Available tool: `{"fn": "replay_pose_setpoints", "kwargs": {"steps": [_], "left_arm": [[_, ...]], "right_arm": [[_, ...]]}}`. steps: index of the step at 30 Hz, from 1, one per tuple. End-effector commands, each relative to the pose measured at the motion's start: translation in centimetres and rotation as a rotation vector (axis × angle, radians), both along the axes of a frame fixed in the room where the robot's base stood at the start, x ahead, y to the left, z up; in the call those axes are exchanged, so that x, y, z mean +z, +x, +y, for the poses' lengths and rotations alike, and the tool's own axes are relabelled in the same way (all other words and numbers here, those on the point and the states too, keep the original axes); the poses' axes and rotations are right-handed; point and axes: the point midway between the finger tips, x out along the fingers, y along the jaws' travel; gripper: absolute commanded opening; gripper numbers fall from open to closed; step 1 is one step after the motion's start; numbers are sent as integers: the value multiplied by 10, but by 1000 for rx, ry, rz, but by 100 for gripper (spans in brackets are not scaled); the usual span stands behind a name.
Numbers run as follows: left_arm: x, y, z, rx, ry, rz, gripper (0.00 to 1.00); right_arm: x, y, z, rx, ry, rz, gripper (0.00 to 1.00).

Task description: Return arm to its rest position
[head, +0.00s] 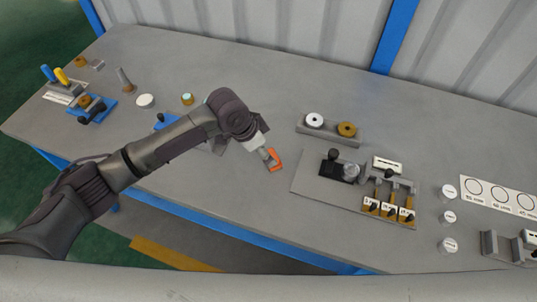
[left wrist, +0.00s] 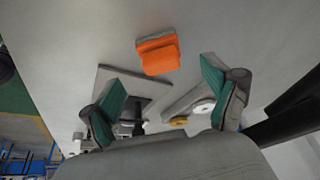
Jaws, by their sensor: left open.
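My left arm reaches in from the left over the middle of the grey table, with its left gripper (head: 266,154) pointing down and to the right. In the left wrist view the gripper (left wrist: 162,78) is open, its two teal-lined fingers wide apart with nothing between them. An orange block with a grey edge (left wrist: 158,55) lies just beyond the fingertips. In the head view this orange block (head: 275,160) shows right by the gripper tip, and the fingers partly cover it. My right gripper is in neither view.
A grey panel (head: 305,183) with black-knobbed switches lies to the right, and a holder with a white and a brown ring (head: 330,138) behind it. White discs (head: 448,192) stand farther right. Blue fixtures (head: 100,113) and small parts lie at the left. The table's middle front is clear.

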Motion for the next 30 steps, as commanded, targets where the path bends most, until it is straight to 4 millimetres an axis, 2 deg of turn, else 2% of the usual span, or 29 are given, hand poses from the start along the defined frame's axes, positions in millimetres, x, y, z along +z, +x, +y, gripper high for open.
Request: {"fn": "replay_pose_setpoints", "kwargs": {"steps": [6,19,22,26,30], "left_arm": [[9,-2,4,0,0,1,87],[9,-2,3,0,0,1,87],[7,-8,0,-2,-8,3,87],[0,-33,-15,-1,-49,13,87],[-6,-78,-29,56,-131,20,87]], "right_arm": [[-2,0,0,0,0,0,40],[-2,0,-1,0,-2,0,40],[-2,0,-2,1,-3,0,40],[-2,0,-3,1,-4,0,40],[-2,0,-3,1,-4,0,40]]}}
